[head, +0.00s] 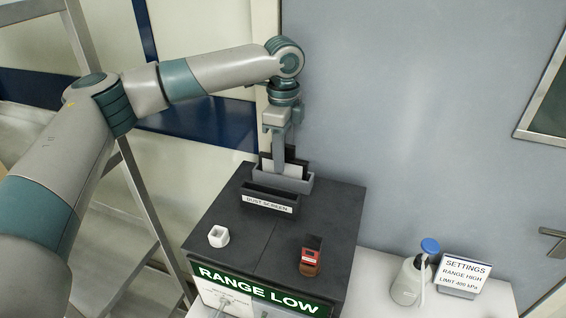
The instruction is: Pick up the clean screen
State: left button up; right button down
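A screen with a dark frame and a pale lower face (294,169) stands upright in a grey holder (298,187) at the back of a black-topped cabinet. I take it for the clean screen, but no label on it can be read. My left gripper (279,164) points down from above, with its fingers right at the screen and overlapping it in the head view. Whether the fingers are shut on the screen or apart from it is hidden by this angle. My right gripper is not in view.
A dark slot labelled "DUST SCREEN" (268,204) is in front of the holder. A pump bottle (408,285) and settings sign (466,272) stand to the right.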

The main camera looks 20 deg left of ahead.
pick_arm(q)
jog(key=shift+f, duration=0.8)
jog(key=shift+c, duration=0.6)
grip_shut()
